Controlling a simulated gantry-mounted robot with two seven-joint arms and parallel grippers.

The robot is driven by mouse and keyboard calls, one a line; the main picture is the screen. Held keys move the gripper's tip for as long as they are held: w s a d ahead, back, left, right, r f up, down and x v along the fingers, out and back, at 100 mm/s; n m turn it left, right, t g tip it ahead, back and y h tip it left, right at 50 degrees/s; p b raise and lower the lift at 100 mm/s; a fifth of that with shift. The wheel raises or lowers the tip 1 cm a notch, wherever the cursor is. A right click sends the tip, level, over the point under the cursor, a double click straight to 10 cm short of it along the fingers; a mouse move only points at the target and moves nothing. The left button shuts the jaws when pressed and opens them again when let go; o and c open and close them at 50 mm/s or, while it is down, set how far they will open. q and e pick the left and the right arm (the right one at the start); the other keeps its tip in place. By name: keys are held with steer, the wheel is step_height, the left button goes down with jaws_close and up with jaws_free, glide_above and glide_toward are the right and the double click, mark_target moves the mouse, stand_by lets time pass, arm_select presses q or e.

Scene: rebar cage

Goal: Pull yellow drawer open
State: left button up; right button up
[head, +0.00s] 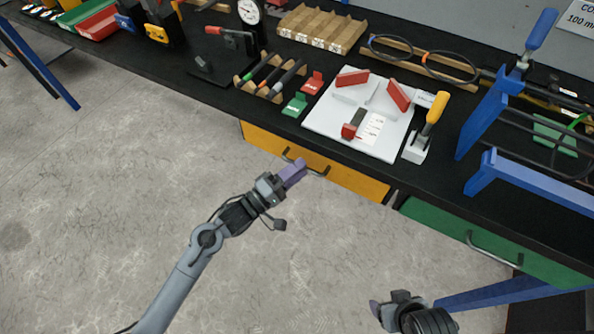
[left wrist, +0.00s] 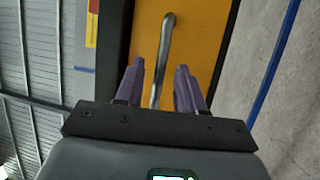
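The yellow drawer (head: 352,180) sits under the black bench top, its front looking flush with the bench edge. Its dark bar handle (head: 319,173) is partly hidden behind my left gripper (head: 293,174), which is at the handle's left part. In the left wrist view the yellow front (left wrist: 205,35) fills the upper middle. There the metal handle (left wrist: 164,50) runs between the two purple fingers of my left gripper (left wrist: 159,80), with gaps on both sides. The fingers are open. My right gripper (head: 376,307) is low in the head view, away from the drawer, its fingers mostly hidden.
A green drawer (head: 450,222) with its own handle is to the right. The floor in front is clear.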

stand_by(0.3)
arm_select(q)
jaws_close()
steer(key=shift+r, duration=0.1)
